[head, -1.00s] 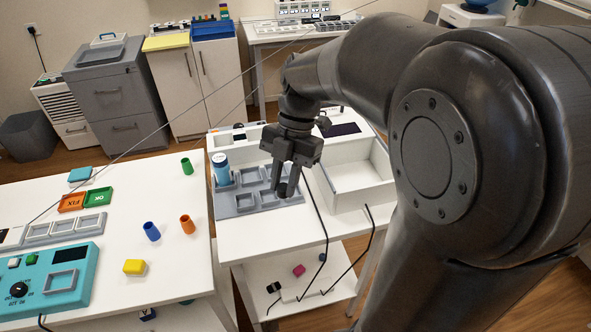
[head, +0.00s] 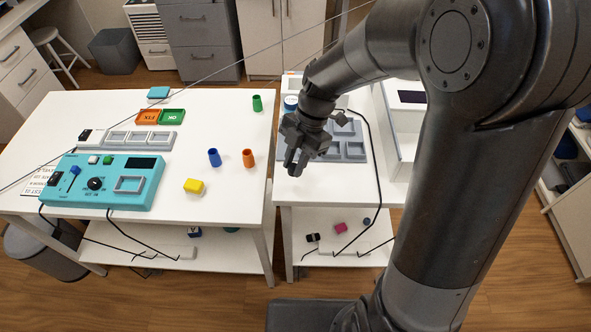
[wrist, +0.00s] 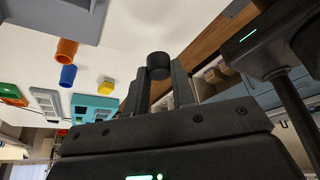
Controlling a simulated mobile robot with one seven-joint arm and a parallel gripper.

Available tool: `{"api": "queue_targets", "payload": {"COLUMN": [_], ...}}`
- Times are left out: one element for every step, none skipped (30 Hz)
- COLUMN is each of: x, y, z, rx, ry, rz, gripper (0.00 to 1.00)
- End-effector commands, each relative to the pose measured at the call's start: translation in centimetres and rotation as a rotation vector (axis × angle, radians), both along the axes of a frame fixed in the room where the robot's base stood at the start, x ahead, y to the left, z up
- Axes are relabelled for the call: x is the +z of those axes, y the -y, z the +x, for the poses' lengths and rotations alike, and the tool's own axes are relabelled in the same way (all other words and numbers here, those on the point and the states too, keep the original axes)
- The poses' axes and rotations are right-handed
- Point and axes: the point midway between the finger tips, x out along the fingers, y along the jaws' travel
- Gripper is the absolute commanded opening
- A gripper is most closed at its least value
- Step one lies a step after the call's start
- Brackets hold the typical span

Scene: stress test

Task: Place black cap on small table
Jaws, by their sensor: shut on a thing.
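The black cap (wrist: 159,66) is a short dark cylinder held between the fingertips of my gripper in the wrist view. My gripper (head: 295,166) is shut on it; in the head view the dark cap cannot be told from the dark fingers. The gripper appears over the front left part of the narrower white table (head: 340,190), in front of a grey compartment tray (head: 352,150). Its height above the top is hard to judge. The wider white table (head: 70,125) stands to the left, with a narrow gap between them.
The left table holds a teal control panel (head: 130,180), a yellow block (head: 194,186), and blue (head: 214,157), orange (head: 248,158) and green (head: 257,103) cups. A white bin (head: 405,125) stands right of the grey tray. Cables hang by the lower shelf (head: 350,250).

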Motion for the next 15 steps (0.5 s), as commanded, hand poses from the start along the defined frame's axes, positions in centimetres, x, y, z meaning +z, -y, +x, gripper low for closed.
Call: {"api": "queue_targets", "payload": {"x": [-0.2,-0.5,-0.8,-1.2,-1.7,-2.3,-2.8,-3.3,-3.7,-3.9,-4.1,-4.1,-4.1,-4.0,-4.0], "y": [-0.1,-0.1,-0.1,-0.1,-0.1,-0.1,-0.1,-0.1,-0.1,-0.1,-0.1,-0.1,0.0,0.0,0.0], "z": [0.0,0.0,0.0,0.0,0.0,-0.1,-0.1,-0.1,-0.1,0.0,0.0,0.0,0.0,0.0,0.0], "rx": [0.000,0.000,0.000,-0.001,-0.001,-0.001,0.000,0.000,0.000,0.000,-0.001,-0.001,0.000,0.000,-0.001], "ry": [0.000,-0.001,-0.003,-0.004,-0.004,-0.006,-0.005,-0.005,-0.004,-0.002,-0.001,0.000,0.001,0.001,0.000], "rz": [0.000,0.000,0.000,-0.001,-0.001,-0.001,-0.001,-0.002,-0.001,-0.001,-0.001,-0.001,-0.001,-0.001,-0.001], "gripper": [0.02,0.02,0.02,0.02,0.02,0.02,0.02,0.02,0.02,0.02,0.02,0.02,0.02,0.02,0.02]}}
